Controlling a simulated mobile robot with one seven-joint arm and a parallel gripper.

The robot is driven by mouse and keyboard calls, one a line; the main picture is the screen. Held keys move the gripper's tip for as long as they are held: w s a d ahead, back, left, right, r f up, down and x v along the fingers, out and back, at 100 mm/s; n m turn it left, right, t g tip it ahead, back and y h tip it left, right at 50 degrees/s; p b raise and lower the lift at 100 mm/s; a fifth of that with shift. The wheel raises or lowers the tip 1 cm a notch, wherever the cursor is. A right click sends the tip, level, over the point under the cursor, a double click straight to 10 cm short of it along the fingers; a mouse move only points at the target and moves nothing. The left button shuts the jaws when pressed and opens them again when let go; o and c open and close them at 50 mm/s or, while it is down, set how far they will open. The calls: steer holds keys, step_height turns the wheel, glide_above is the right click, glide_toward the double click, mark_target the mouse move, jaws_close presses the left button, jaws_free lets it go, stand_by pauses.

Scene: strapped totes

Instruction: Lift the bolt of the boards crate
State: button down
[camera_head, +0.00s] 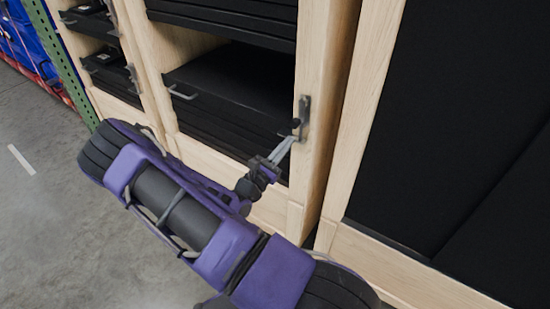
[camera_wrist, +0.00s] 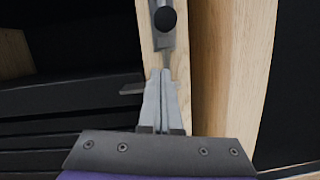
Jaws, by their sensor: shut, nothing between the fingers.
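The boards crate (camera_head: 322,150) is a pale wooden frame with black boards stacked inside. Its bolt (camera_head: 303,114) is a grey metal plate with a dark round knob, upright on the front post. In the wrist view the bolt's knob (camera_wrist: 165,18) shows at the top, just beyond my fingertips. My gripper (camera_head: 291,139) reaches to the post from the lower left, fingers together with nothing between them. In the wrist view my gripper (camera_wrist: 166,72) points at the lower part of the bolt. I cannot tell whether the tips touch it.
Another wooden crate with a large black panel (camera_head: 460,130) stands close on the right. More crates with latches (camera_head: 133,78) stand at the left, beyond them a green upright (camera_head: 62,60) and blue totes (camera_head: 25,45). The grey floor (camera_head: 50,220) is open at the lower left.

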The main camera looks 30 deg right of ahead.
mark_target(291, 123)
steer(key=r, duration=0.3)
steer(key=shift+s+r, duration=0.3)
steer(key=shift+s, duration=0.05)
step_height(291, 123, up, 4)
steer(key=p, duration=0.3)
steer(key=shift+f, duration=0.3)
